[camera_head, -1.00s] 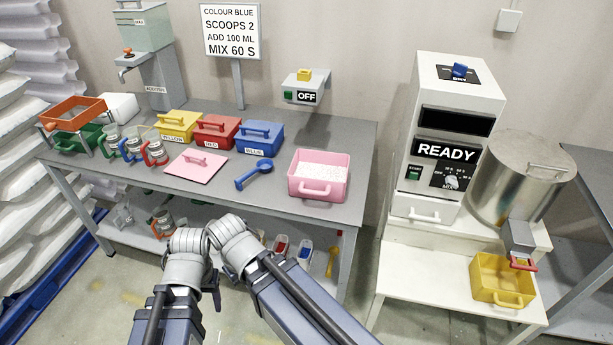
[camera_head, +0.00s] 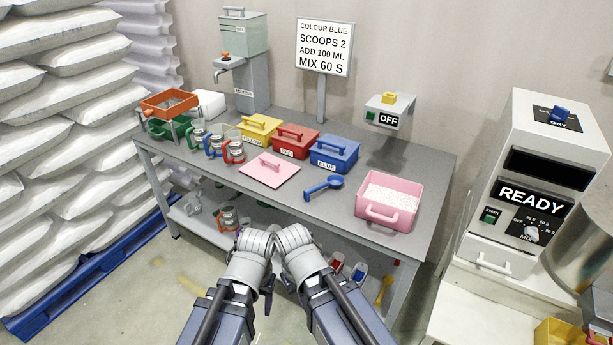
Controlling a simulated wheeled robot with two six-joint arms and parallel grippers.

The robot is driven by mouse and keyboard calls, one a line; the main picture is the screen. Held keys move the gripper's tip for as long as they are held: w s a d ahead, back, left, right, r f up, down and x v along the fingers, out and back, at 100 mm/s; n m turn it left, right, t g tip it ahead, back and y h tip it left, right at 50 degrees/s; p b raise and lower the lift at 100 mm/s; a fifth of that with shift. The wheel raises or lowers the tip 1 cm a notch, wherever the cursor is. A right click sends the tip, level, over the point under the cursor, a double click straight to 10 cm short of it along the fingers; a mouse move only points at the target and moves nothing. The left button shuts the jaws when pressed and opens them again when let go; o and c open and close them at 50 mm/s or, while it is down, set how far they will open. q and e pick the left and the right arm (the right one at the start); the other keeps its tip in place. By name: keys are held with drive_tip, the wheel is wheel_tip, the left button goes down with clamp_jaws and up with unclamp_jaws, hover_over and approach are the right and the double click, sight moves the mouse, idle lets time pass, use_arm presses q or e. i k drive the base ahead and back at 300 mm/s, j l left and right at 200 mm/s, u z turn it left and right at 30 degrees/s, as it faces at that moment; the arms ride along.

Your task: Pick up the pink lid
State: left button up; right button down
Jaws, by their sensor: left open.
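The pink lid (camera_head: 270,170) lies flat on the grey table, with its handle on top. The open pink box (camera_head: 388,205), holding white granules, stands to its right near the table's front edge. The blue scoop (camera_head: 323,188) lies between them. My two arms come in from the bottom, with their wrists close together in front of the table. My left gripper (camera_head: 267,286) is open and mostly hidden by its own arm, below and apart from the lid. My right gripper is hidden behind its arm links.
Yellow (camera_head: 258,130), red (camera_head: 296,142) and blue (camera_head: 334,154) lidded boxes stand behind the lid. Several cups with coloured handles (camera_head: 235,152) stand to its left. The READY machine (camera_head: 530,190) is at the right; stacked sacks (camera_head: 60,130) are at the left.

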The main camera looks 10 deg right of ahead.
sight(272, 170)
drive_tip(key=i+j+z, duration=0.1)
drive_tip(key=z, duration=0.55)
drive_tip(key=i+j+z, duration=0.25)
drive_tip(key=i+j, duration=0.15)
drive_tip(key=j, duration=0.25)
drive_tip(key=i+j+z, duration=0.15)
drive_tip(key=j, duration=0.2)
drive_tip(key=i+j+z, duration=0.15)
drive_tip(key=j, duration=0.2)
drive_tip(key=i+j, duration=0.15)
drive_tip(key=j, duration=0.2)
drive_tip(key=i+j, duration=0.2)
drive_tip(key=j, duration=0.2)
